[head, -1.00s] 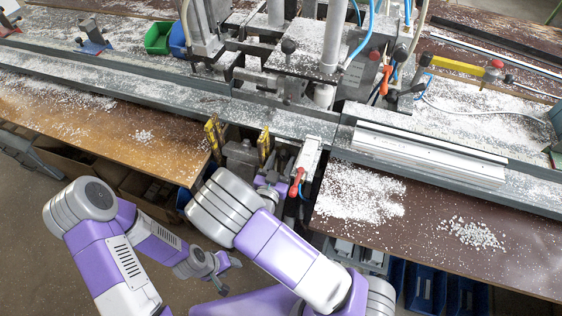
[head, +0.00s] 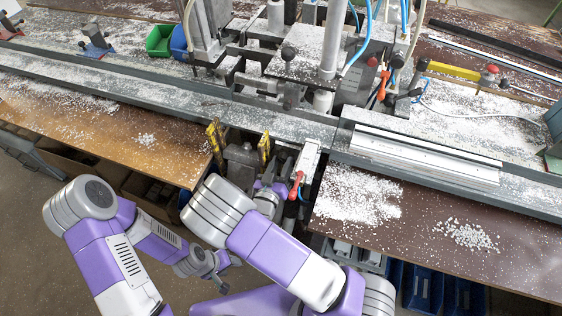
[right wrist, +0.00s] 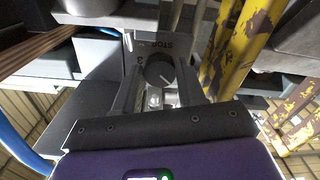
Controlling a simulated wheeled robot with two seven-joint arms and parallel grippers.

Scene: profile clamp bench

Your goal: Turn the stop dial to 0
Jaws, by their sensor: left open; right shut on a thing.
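The stop dial (right wrist: 158,72) is a dark round knob with a white pointer line, seen in the right wrist view below a plate marked STOP (right wrist: 165,43). The pointer slants toward the lower right of that picture. A 3 shows left of the knob; the other marks are hidden or too small to read. My right gripper (right wrist: 157,80) is shut on the dial, one finger on each side. In the head view the right gripper (head: 272,187) is at the bench front, and the dial is hidden there. My left gripper (head: 218,276) is open and empty, low in front of the bench.
Worn yellow posts (head: 215,142) stand close to my right gripper, and a red-handled clamp (head: 296,184) is just to its right. A light metal profile (head: 425,155) lies on the bench at right. White chips cover the brown boards. Blue bins sit below.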

